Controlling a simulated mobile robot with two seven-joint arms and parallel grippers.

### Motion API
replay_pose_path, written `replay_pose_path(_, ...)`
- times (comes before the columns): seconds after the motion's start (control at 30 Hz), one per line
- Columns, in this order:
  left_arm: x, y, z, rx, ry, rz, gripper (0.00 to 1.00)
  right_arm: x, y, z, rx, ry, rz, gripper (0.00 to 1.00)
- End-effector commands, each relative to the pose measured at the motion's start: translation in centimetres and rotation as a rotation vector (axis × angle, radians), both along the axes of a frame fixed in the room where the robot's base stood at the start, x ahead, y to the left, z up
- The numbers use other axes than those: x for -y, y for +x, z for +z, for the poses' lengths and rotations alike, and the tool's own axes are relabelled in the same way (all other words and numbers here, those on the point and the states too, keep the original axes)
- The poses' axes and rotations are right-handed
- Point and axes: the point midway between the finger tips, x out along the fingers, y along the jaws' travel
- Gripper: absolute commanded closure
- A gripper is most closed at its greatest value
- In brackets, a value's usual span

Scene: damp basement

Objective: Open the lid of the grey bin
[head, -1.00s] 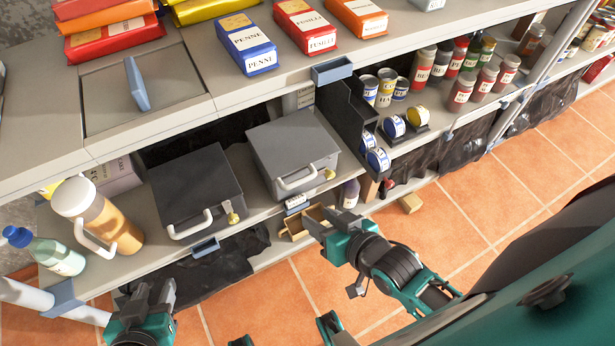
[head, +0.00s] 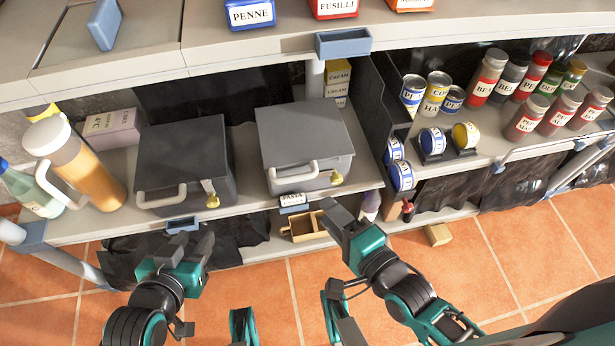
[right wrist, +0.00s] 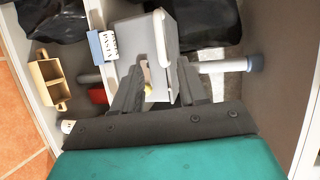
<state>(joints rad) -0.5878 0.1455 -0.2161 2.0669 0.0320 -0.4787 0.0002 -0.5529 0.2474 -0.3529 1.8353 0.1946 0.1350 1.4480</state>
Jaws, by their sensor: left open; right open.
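The grey bin (head: 305,150) stands on the middle shelf in the head view, its flat lid down. It has a white handle and a yellow latch on the front. It also shows in the right wrist view (right wrist: 188,20), beyond the fingers. My right gripper (head: 338,215) is open and empty, below and in front of the bin's front right corner, apart from it. In the right wrist view, its fingers (right wrist: 160,85) are spread. My left gripper (head: 185,248) is open and empty, in front of the darker bin (head: 183,150), below the shelf edge.
An orange-filled jug (head: 85,165) stands left of the darker bin. A black divider (head: 378,110) rises close on the grey bin's right, with cans beyond. The upper shelf (head: 230,55) overhangs behind the bins. A wooden tray (head: 303,228) sits low beneath the bin.

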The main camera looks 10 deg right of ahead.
Motion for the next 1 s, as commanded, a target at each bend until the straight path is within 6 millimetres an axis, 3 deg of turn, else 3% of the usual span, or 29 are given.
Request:
replay_pose_path(0.27, -0.1, 0.2, -0.5, 0.008, 0.003, -0.003, 0.57, -0.9, 1.8, -0.6, -0.003, 0.033, -0.005, 0.58)
replay_pose_path(0.7, -0.2, -0.3, -3.4, -0.006, 0.008, -0.006, 0.57, -4.2, 9.6, -2.3, -0.003, 0.03, -0.004, 0.58)
replay_pose_path(1.0, 0.0, -0.3, -3.6, -0.012, 0.003, -0.006, 0.57, -5.1, 11.6, -2.6, -0.006, 0.029, -0.003, 0.58)
